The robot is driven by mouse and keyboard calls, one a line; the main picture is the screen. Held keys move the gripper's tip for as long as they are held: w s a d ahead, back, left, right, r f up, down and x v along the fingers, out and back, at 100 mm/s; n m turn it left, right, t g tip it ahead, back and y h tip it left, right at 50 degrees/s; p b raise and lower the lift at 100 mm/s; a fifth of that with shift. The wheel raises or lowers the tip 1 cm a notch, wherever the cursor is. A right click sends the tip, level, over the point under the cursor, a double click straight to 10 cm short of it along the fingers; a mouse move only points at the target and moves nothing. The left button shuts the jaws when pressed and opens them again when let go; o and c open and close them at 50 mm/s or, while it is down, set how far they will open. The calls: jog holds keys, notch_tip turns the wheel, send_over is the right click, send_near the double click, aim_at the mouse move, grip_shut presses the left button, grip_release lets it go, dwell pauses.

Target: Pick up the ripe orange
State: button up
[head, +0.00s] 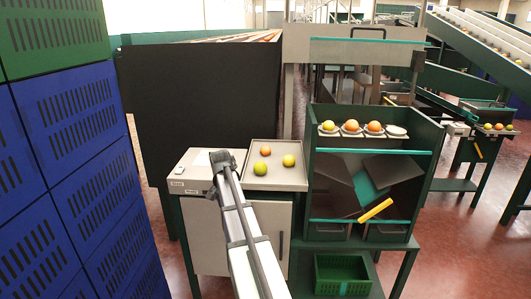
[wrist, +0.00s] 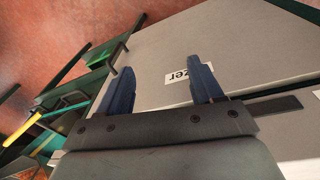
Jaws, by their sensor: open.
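The ripe orange (head: 265,151) is the most orange-coloured fruit in a shallow grey tray (head: 276,185) on top of a grey cabinet. Two yellow-green fruits lie in the same tray, one nearer the front (head: 260,168) and one to the right (head: 289,160). My gripper (head: 222,158) is left of the tray, apart from the fruits, over the cabinet. In the wrist view my gripper (wrist: 158,66) is open, its two blue fingers apart with nothing between them but a partly hidden label (wrist: 190,75) on the grey surface behind. No fruit shows in the wrist view.
Right of the tray stands a green-framed sorting stand (head: 428,165) with fruits on small dishes and a yellow bar (head: 376,210). A green crate (head: 342,275) sits below it. A dark box wall (head: 200,100) rises behind; stacked blue crates (head: 85,180) stand left.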

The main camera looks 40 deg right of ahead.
jog(key=d+r+m+t, duration=0.1)
jog(key=d+r, duration=0.3)
jog(key=r, duration=0.4)
jog(key=d+r+m, duration=0.2)
jog(key=d+r, duration=0.2)
jog(key=r, duration=0.3)
notch_tip(320, 180, up, 6)
jog(key=m+t, duration=0.2)
jog(key=m, duration=0.5)
send_over(267, 146)
jog(key=s, duration=0.3)
jog(key=shift+y, duration=0.3)
jog(key=x, duration=0.5)
jog(key=a+x, duration=0.1)
jog(key=x, duration=0.1)
jog(key=shift+f, duration=0.3)
jog(key=shift+w+x, duration=0.15)
jog(key=shift+x, duration=1.2)
jog(key=shift+w+x, duration=0.1)
jog(key=shift+x, duration=1.25)
jog(key=shift+r, duration=0.1)
jog(key=shift+c, duration=0.2)
jog(key=c, duration=0.8)
